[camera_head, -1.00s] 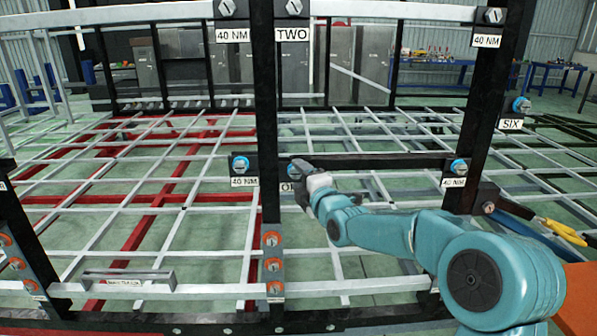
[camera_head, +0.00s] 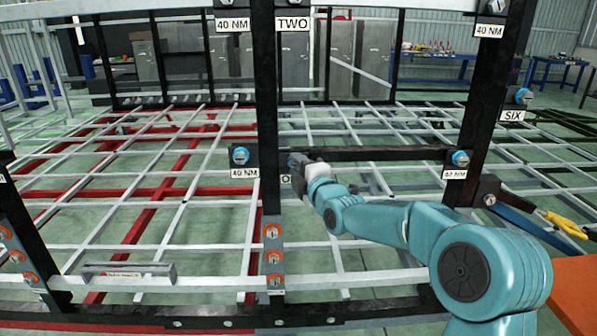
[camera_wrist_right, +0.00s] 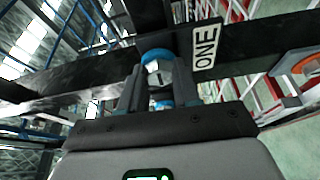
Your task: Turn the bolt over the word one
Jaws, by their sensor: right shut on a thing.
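The bolt over the word ONE shows in the right wrist view as a metal bolt head (camera_wrist_right: 154,76) with a slot and a blue ring (camera_wrist_right: 157,55) around it. The white ONE label (camera_wrist_right: 207,47) is beside it on the black frame. My right gripper (camera_wrist_right: 158,88) has its two fingers on either side of the bolt and is shut on it. In the head view my right gripper (camera_head: 297,168) is at the black upright and hides the bolt and most of the ONE label (camera_head: 285,180). My left gripper is not in view.
Other blue-ringed bolts sit at the left (camera_head: 240,155) and right (camera_head: 460,158), each with a 40 NM label. Orange-ringed bolts (camera_head: 273,257) line the lower upright. A black crossbar (camera_head: 390,154) runs beside my right gripper. Yellow-handled pliers (camera_head: 566,224) lie at right.

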